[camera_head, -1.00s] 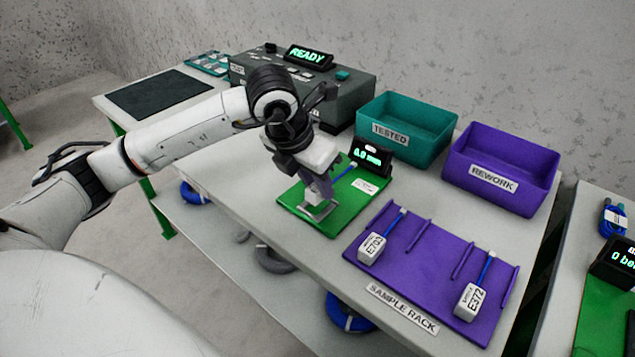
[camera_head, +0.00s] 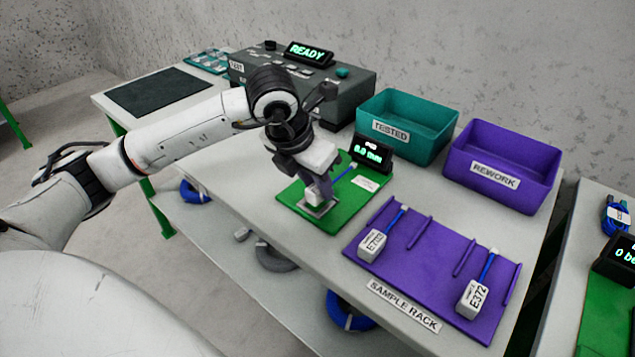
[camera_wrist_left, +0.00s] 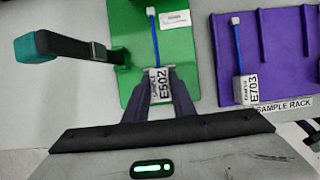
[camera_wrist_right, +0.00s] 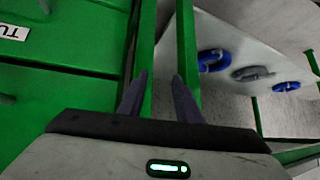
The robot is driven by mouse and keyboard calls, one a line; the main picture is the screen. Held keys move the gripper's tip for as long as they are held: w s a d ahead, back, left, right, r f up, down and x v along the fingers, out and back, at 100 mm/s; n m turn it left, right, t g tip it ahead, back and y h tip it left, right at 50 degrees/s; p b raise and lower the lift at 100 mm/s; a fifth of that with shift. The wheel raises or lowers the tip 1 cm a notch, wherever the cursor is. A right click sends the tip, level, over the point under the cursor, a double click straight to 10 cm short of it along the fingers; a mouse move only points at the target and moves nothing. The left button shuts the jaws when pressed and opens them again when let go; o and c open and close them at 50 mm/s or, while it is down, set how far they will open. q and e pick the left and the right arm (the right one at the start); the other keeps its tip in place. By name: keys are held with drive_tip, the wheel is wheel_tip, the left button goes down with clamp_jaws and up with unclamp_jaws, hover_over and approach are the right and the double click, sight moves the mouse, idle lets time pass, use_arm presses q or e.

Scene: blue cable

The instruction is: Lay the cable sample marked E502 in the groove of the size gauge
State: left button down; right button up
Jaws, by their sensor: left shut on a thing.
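The cable sample marked E502 (camera_wrist_left: 160,88) has a white tag block and a blue cable (camera_wrist_left: 155,40). My left gripper (camera_head: 318,200) is shut on its tag block, over the near left part of the green size gauge (camera_head: 341,221). In the left wrist view the cable runs from the block up across the green board. My fingers and the block hide the groove, so I cannot tell whether the cable is seated. The gauge display (camera_head: 371,154) reads 0.0 mm. My right gripper (camera_wrist_right: 160,80) is empty, its fingers apart, in front of green bars.
The purple sample rack (camera_head: 420,275) holds samples E703 (camera_head: 374,245) and E372 (camera_head: 473,296). A teal TESTED bin (camera_head: 405,127) and a purple REWORK bin (camera_head: 503,168) stand behind. The test unit (camera_head: 300,82) with a READY display is at the back. Blue coils lie below the table.

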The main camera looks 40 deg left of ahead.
use_arm(q)
drive_tip(key=shift+f+b, duration=0.6)
drive_tip(key=shift+f, duration=0.05)
idle(0.3)
drive_tip(key=c, duration=1.4)
unclamp_jaws()
drive_tip(key=shift+r+p, duration=2.7)
drive_tip(key=shift+r, duration=1.35)
drive_tip(key=shift+f, duration=0.1)
